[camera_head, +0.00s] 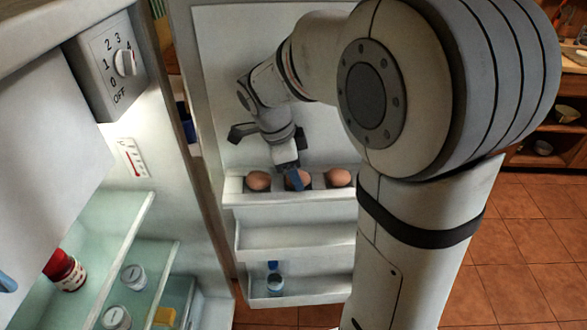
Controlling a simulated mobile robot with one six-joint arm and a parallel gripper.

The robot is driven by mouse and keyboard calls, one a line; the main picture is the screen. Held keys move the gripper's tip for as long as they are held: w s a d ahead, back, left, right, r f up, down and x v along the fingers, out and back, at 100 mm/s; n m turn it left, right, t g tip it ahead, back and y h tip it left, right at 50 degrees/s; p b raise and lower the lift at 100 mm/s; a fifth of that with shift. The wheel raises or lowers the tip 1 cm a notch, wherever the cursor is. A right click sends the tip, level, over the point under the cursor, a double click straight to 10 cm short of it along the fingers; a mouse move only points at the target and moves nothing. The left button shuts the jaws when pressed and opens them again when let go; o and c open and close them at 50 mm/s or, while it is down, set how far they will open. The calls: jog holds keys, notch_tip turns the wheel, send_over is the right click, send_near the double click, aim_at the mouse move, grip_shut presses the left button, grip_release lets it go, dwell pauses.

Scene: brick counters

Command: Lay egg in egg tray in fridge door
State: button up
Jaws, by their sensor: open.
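The egg tray (318,183) is the top shelf of the open fridge door. Three brown eggs show in a row there: a left egg (258,181), a middle egg (303,176) and a right egg (340,177). My gripper (295,178) is open and points down at the middle egg. The lower part of each egg is hidden in the tray.
Below the tray is an empty door shelf (280,238), and a lower shelf holds a small blue-topped container (275,283). The fridge interior at left has glass shelves (95,215) with jars. A control dial (125,63) sits above. My arm blocks the right side.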

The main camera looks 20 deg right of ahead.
jog(key=shift+s+d+f+p, duration=0.15)
jog(key=shift+s+p, duration=0.1)
jog(key=shift+p, duration=0.35)
jog(key=v, duration=1.2)
jog(key=s+d+f+n+t+y, duration=0.1)
jog(key=s+f+n, duration=0.3)
jog(key=s+n, duration=0.3)
jog(key=s+d+f+n+t+y, duration=0.2)
jog(key=s+f+n, duration=0.2)
jog(key=n, duration=0.9)
jog(key=shift+s+f, duration=0.35)
jog(key=shift+s, duration=1.2)
jog(key=shift+d, duration=0.1)
